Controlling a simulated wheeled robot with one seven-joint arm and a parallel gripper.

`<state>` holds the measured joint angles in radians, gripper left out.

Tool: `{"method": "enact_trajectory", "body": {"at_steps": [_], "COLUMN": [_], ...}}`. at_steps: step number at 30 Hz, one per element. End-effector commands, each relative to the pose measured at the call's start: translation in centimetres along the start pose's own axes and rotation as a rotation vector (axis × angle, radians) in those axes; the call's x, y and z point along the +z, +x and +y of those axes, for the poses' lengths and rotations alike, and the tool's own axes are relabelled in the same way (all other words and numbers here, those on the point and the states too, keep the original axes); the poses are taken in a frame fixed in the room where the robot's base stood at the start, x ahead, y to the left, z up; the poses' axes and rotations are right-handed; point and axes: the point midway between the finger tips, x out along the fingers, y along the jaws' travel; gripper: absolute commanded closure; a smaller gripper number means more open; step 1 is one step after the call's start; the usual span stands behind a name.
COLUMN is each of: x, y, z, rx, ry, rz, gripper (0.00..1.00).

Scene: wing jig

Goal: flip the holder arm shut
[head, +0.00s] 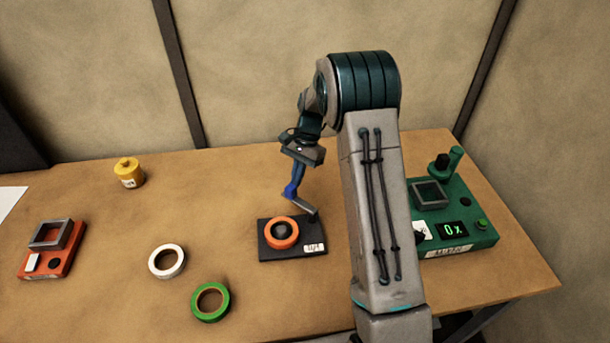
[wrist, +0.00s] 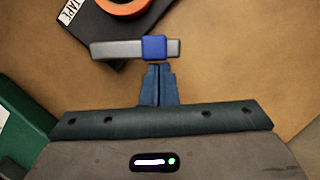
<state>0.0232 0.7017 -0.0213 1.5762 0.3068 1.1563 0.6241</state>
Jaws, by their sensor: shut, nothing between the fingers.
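The tape holder's black base (head: 290,251) sits mid-table, with an orange tape roll (head: 281,233) on it; both show at the top of the wrist view. The holder arm is a grey bar (head: 302,206) with a blue block (head: 290,191), rising tilted from the base's back right corner, so it stands open. In the wrist view the grey bar (wrist: 115,49) and blue block (wrist: 154,48) lie just beyond my fingertips. My gripper (head: 297,177) is shut and empty, its fingertips (wrist: 157,67) right by the blue block. Whether they touch it I cannot tell.
A white tape roll (head: 167,261) and a green one (head: 210,302) lie left of the holder. A red device (head: 52,262) and a yellow pot (head: 128,174) stand farther left. A green device (head: 455,240) stands right, partly behind my arm.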

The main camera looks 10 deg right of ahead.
Motion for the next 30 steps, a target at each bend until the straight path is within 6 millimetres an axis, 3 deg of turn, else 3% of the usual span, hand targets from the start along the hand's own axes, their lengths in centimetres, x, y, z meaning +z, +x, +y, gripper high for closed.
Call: {"method": "enact_trajectory", "body": {"at_steps": [12, 30], "x": [3.2, 7.2], "y": [1.4, 3.0], "z": [-0.9, 0.1], "rx": [0.148, 0.339], "ry": [-0.373, -0.847], "rz": [-0.002, -0.001], "gripper": [1.00, 1.00]}}
